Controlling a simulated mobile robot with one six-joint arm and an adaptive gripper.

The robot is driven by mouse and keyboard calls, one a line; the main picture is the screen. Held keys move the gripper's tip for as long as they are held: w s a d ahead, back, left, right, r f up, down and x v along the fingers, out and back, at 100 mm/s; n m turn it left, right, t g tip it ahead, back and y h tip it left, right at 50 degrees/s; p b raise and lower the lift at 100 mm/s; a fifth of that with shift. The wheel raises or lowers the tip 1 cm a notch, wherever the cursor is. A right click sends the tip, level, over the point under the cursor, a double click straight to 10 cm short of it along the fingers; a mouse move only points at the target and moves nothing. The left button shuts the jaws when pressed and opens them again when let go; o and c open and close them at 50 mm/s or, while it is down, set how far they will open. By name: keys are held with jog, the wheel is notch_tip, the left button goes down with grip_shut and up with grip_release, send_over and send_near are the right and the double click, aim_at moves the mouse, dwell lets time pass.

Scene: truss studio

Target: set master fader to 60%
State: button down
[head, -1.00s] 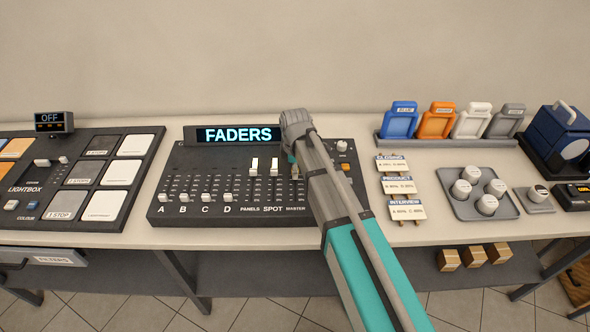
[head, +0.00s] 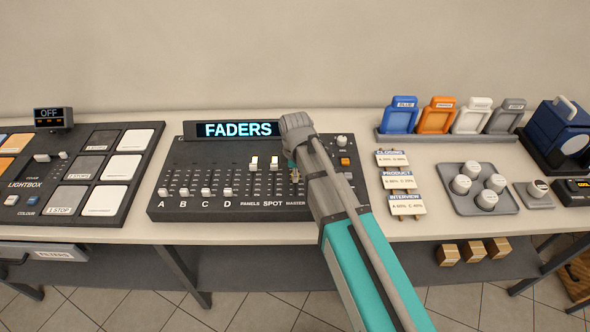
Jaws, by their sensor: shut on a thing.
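The fader console (head: 235,207) is a dark panel on the table with a lit display (head: 238,130) reading FADERS. The fader caps A, B, C and D sit low in their slots. The PANELS cap (head: 254,162) and SPOT cap (head: 274,162) sit higher. My gripper (head: 294,174) points down over the MASTER column, shut on the master fader. The arm and fingers hide most of the master cap, so its exact level cannot be read.
A white knob (head: 342,141) and an orange button (head: 345,161) are on the console right of my arm. Label cards (head: 397,181) and a grey tray of round knobs (head: 508,206) lie further right. A lightbox panel (head: 75,170) is at the left.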

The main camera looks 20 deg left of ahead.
jog(key=c, duration=0.6)
grip_release()
jog(key=shift+w, duration=0.15)
jog(key=shift+w+a, duration=0.15)
jog(key=shift+w, duration=0.25)
jog(key=w, duration=0.2)
jog(key=w+a, duration=0.1)
jog(key=shift+r+p, duration=0.4)
notch_tip(320, 180, up, 13)
jog(key=p, duration=1.3)
jog(key=s+d+f+m+b, duration=0.2)
jog(key=d+m, duration=0.4)
jog(key=d, duration=0.5)
jog(key=s+d+f+m+b, duration=0.3)
jog(key=d+f+m+b, duration=0.2)
jog(key=d, duration=0.6)
jog(key=s+d+f+m+b, duration=0.3)
jog(key=d+m, duration=0.5)
jog(key=d, duration=0.3)
jog(key=shift+f+b, duration=0.3)
